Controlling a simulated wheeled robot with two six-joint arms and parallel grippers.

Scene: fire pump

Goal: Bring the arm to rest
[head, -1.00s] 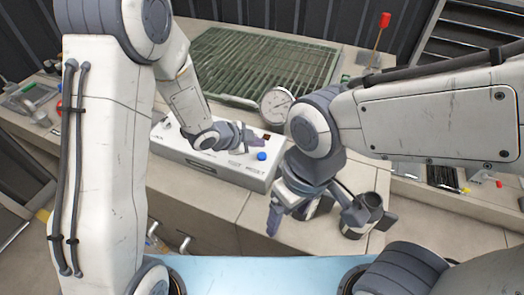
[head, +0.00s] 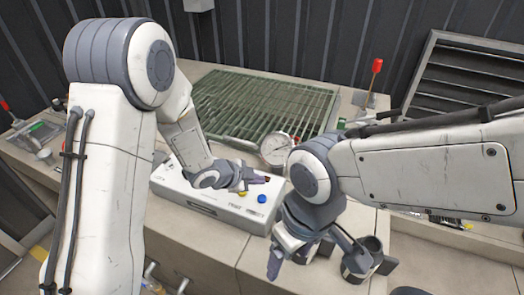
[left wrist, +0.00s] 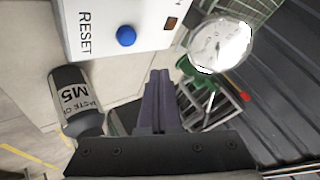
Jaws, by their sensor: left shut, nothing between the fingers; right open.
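My left gripper (head: 256,180) is shut and empty, just above the top of the white control box (head: 215,206) in the head view. In the left wrist view its purple fingers (left wrist: 160,103) lie together, below the RESET label and blue button (left wrist: 126,36). That button (head: 262,199) also shows in the head view, just below the left fingertips. I cannot tell how high the fingers are above the box. My right gripper (head: 276,262) is open and empty, pointing down in front of the counter. Part of it is hidden by my right arm.
A round gauge (head: 275,149) stands behind the box, with a green grating (head: 262,108) beyond. A red-handled lever (head: 376,68) rises at the back right. A dark cup-like item (head: 358,264) is close to my right gripper. A labelled bottle (left wrist: 76,98) shows in the left wrist view.

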